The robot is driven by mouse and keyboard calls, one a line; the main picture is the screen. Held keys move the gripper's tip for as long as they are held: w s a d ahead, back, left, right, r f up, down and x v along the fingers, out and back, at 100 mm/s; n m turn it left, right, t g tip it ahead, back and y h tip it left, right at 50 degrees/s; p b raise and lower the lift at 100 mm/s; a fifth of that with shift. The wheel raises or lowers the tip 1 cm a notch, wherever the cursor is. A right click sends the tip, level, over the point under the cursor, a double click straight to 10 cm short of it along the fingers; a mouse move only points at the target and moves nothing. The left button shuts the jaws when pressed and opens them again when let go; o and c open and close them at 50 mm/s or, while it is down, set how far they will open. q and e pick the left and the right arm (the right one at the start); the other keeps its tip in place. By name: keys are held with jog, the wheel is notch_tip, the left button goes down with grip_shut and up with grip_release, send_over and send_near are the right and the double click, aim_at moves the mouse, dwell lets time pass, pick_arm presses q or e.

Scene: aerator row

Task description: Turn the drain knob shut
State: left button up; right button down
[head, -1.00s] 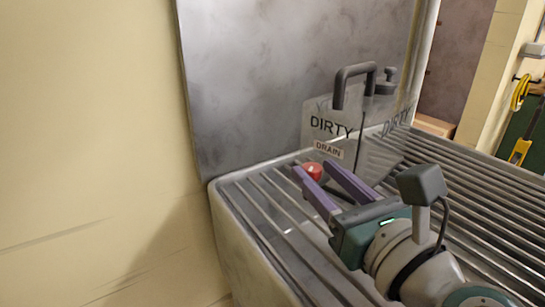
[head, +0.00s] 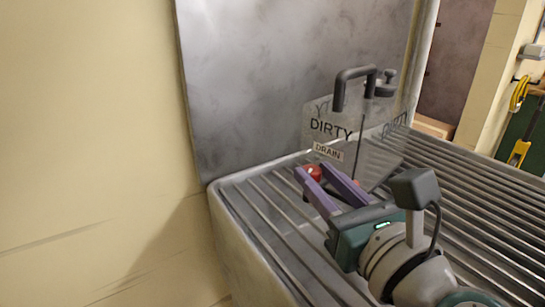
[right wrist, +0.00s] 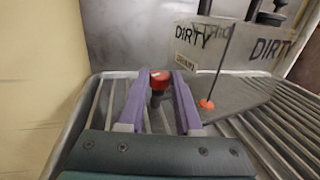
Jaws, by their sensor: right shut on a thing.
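The red drain knob (head: 313,171) stands at the back left corner of the slatted basin, below a small DRAIN label (head: 328,152). In the right wrist view the knob (right wrist: 160,80) sits between the two purple fingertips, on a dark stem. My right gripper (head: 315,172) is shut on the knob, reaching in low over the slats; its fingers partly hide the knob in the head view. My left gripper is in neither view.
A dark grey handle (head: 355,72) rises above the panel. The slats (head: 470,165) to the right are clear.

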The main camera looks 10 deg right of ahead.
jog(key=h, duration=0.1)
jog(key=m+h, duration=0.1)
jog(key=shift+a+m+h+p, duration=0.3)
jog(key=shift+p, duration=0.1)
jog(key=m+h, duration=0.1)
jog(key=h, duration=0.1)
jog(key=shift+a+m+h, duration=0.2)
jog(key=shift+m+h, duration=0.6)
jog(key=shift+h, duration=0.2)
jog(key=c, duration=0.9)
grip_release()
jog(key=shift+o, duration=0.2)
jog(key=p+v, duration=0.1)
jog(key=v, duration=0.9)
jog(key=shift+r+p, duration=0.15)
jog(key=shift+p, duration=0.25)
